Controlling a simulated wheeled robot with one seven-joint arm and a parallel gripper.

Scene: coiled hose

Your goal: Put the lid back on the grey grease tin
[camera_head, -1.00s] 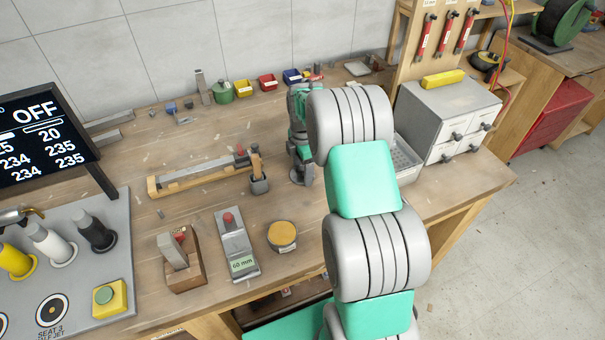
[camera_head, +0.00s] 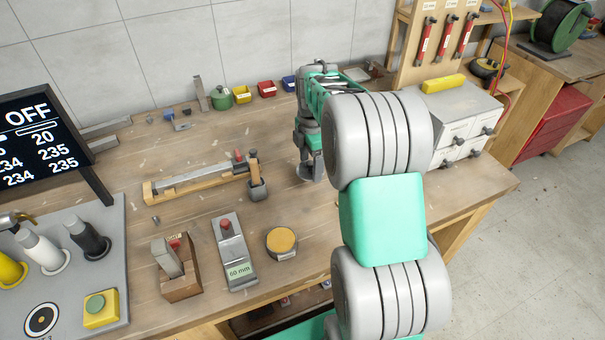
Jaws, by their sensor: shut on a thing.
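The grey grease tin (camera_head: 282,247) stands on the workbench near its front edge, with its yellow grease showing and no lid on it. My gripper (camera_head: 311,174) is behind and slightly right of the tin, pointing down low over the bench. It is shut on a small round grey piece that looks like the lid (camera_head: 304,174). The fingers and my arm hide part of this piece. I cannot tell whether it touches the bench.
A grey block marked 60 mm (camera_head: 235,255) stands left of the tin. A wooden rail with a metal bar (camera_head: 200,181) lies left of my gripper. A drawer cabinet (camera_head: 463,120) stands right, partly behind my arm. Bare bench lies between gripper and tin.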

